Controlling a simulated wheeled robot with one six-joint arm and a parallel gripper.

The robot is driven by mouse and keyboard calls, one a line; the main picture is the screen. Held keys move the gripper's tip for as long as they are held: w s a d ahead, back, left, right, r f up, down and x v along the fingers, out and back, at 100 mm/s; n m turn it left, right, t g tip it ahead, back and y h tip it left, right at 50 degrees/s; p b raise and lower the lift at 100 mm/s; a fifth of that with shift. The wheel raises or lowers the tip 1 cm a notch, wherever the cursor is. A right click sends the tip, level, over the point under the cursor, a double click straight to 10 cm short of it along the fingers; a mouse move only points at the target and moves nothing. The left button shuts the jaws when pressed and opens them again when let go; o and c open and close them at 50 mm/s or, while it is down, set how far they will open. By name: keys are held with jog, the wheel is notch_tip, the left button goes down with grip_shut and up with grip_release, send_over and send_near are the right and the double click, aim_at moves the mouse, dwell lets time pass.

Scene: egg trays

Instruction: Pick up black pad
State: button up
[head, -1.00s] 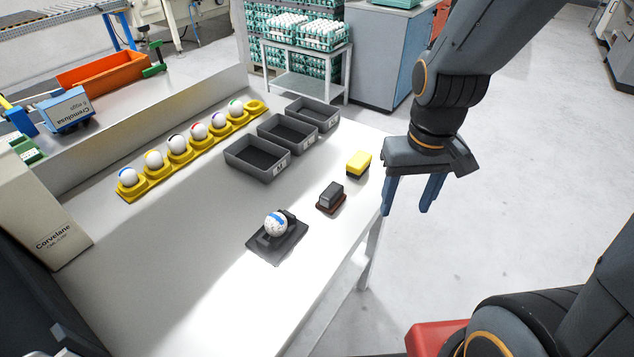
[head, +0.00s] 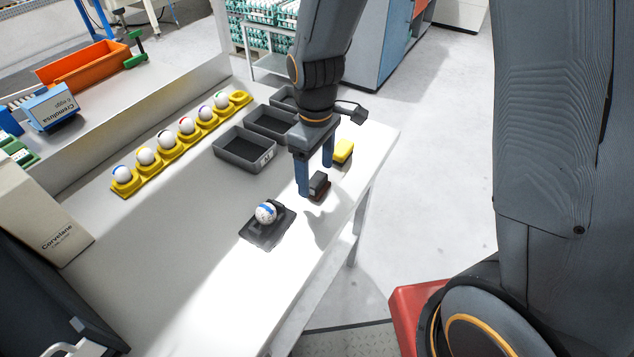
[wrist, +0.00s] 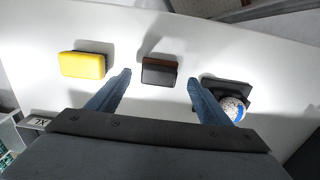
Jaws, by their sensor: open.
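The black pad (head: 317,183) is a small dark block with a reddish-brown base, lying on the white table near its right edge. It also shows in the wrist view (wrist: 158,73), ahead of my fingers and roughly centred between them. My gripper (head: 315,178) is open and empty, with its blue fingers pointing down close to the pad. In the wrist view the fingertips (wrist: 160,78) stand on either side with gaps to the pad. In the head view the left finger partly overlaps the pad's surroundings.
A yellow block (head: 343,151) lies just beyond the pad. A dark stand (head: 262,237) with a white and blue egg (head: 266,212) is nearer. Grey bins (head: 232,153) and a yellow egg row (head: 153,168) are to the left.

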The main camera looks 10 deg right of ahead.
aim_at(317, 179)
jog(key=shift+f+p, duration=0.35)
jog(key=shift+f, duration=1.25)
jog(key=c, duration=1.1)
jog(key=shift+r, duration=0.1)
jog(key=shift+c, duration=0.2)
notch_tip(317, 179, up, 10)
jog(key=shift+w+f+b, duration=0.1)
jog(key=shift+b, duration=0.9)
